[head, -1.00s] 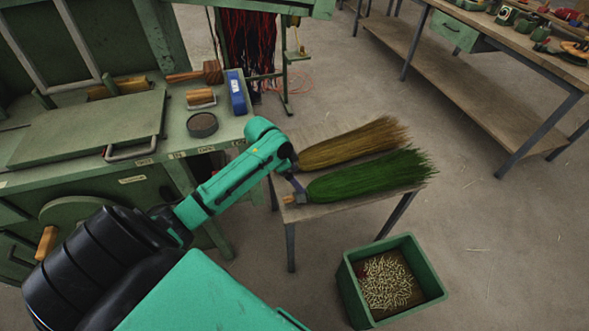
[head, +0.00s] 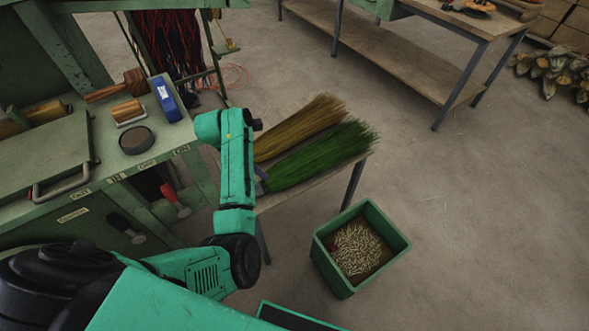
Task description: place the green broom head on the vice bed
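The green broom head (head: 322,155) lies on a low wooden table (head: 352,166), its bristles pointing right and up. Its narrow end is partly hidden behind my teal arm. My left arm reaches to that end; its gripper is mostly hidden behind the forearm, with only a small dark part showing at the broom's neck. I cannot tell whether the fingers are around it. The green workbench (head: 105,172) at left carries a flat green plate (head: 40,155) with a metal handle; I cannot tell whether this is the vice bed. My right gripper is not in view.
A tan broom head (head: 300,128) lies beside the green one. A green crate of small pale pieces (head: 325,262) stands on the floor in front. On the bench are a blue box (head: 166,98) and a dark round disc (head: 136,140). Open floor lies to the right.

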